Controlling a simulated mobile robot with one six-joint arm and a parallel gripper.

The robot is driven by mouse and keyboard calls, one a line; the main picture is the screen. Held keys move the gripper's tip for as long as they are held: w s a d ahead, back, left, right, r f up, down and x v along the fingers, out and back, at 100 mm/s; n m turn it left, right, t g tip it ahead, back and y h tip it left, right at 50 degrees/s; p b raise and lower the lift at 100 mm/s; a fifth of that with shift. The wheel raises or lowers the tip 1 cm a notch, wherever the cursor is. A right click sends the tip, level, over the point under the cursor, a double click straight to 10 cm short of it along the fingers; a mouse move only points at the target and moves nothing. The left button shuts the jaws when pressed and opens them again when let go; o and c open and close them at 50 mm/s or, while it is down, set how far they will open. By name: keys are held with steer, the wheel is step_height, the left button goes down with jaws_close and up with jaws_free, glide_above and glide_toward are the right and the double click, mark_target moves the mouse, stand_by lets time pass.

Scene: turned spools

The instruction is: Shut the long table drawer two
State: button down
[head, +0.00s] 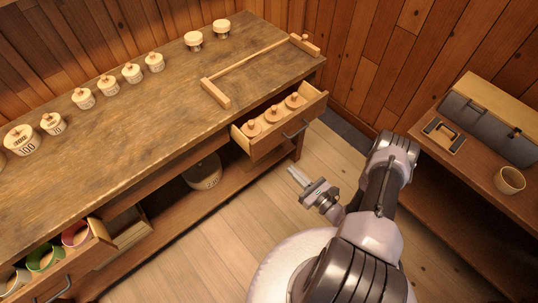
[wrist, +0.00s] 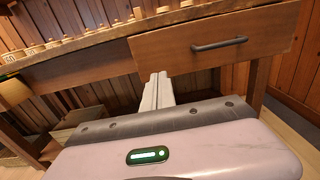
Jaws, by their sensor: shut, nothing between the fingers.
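The long table (head: 150,95) has two open drawers in the head view. The right drawer (head: 283,133) is pulled out and holds three wooden knobbed pieces (head: 273,114). Its dark bar handle (head: 296,130) is on the front. The left drawer (head: 72,270) is also out, with coloured rings inside. I see no number on either. My gripper (head: 293,173) is shut and empty, in the air in front of the right drawer and apart from it. In the wrist view, the fingers (wrist: 157,78) show just below the drawer front (wrist: 215,45), left of its handle (wrist: 219,44).
Several knobbed weights (head: 83,98) and a wooden frame-like piece (head: 215,93) stand on the table top. A lidded pot (head: 203,174) is on the lower shelf. A side bench (head: 475,165) with a cup (head: 509,181) stands at the right. Floor (head: 190,255) before the table is clear.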

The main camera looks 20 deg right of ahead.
mark_target(266, 146)
steer(key=b+x, duration=0.3)
steer(key=x, duration=0.9)
steer(key=shift+a, duration=0.1)
